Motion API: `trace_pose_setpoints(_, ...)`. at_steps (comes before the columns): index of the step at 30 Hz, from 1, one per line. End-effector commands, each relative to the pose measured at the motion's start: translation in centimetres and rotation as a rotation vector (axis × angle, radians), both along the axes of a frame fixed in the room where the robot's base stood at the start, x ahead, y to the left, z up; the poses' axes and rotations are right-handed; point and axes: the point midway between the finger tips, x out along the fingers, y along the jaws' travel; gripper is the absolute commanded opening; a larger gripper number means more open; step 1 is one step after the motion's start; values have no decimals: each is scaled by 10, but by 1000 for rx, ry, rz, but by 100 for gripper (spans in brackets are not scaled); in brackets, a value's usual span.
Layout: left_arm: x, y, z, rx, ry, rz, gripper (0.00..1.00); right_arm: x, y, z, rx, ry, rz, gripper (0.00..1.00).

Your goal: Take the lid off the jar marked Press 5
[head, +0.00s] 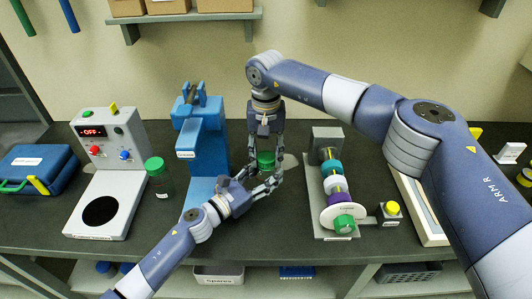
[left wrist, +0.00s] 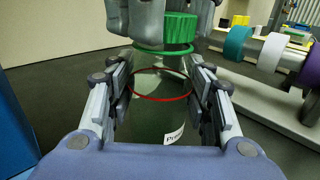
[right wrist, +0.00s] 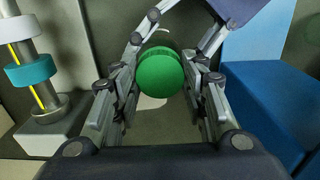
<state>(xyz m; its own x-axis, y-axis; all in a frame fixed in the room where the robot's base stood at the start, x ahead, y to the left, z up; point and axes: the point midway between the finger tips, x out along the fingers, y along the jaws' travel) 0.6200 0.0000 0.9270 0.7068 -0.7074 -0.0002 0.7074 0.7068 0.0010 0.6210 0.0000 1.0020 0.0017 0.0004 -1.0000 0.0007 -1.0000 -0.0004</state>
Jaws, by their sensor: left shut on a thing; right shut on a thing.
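A clear jar (left wrist: 150,118) with a green lid stands between my two grippers; its label reads "Pre…" and the rest is hidden. My left gripper (head: 268,183) is shut around the jar's body from the front. The green lid (head: 266,160) also shows in the left wrist view (left wrist: 178,28) and in the right wrist view (right wrist: 160,72). My right gripper (head: 265,150) comes down from above and is shut on the lid, with its fingers at either side. A red ring and a green ring circle the jar. I cannot tell whether the lid is still seated.
A blue press (head: 203,150) stands just left of the jar. Another green-lidded jar (head: 160,181) stands beside the grey control machine (head: 109,160). A screw expeller unit (head: 332,180) with coloured rings is close on the right. A blue case (head: 38,168) lies far left.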

Motion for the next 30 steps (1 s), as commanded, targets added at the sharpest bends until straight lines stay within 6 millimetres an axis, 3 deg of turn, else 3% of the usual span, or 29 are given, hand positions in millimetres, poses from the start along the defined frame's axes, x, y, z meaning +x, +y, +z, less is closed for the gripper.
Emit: trace_pose_setpoints(30,0,0,0,1,1,0,0,0,0,22,0,0,-1,11)
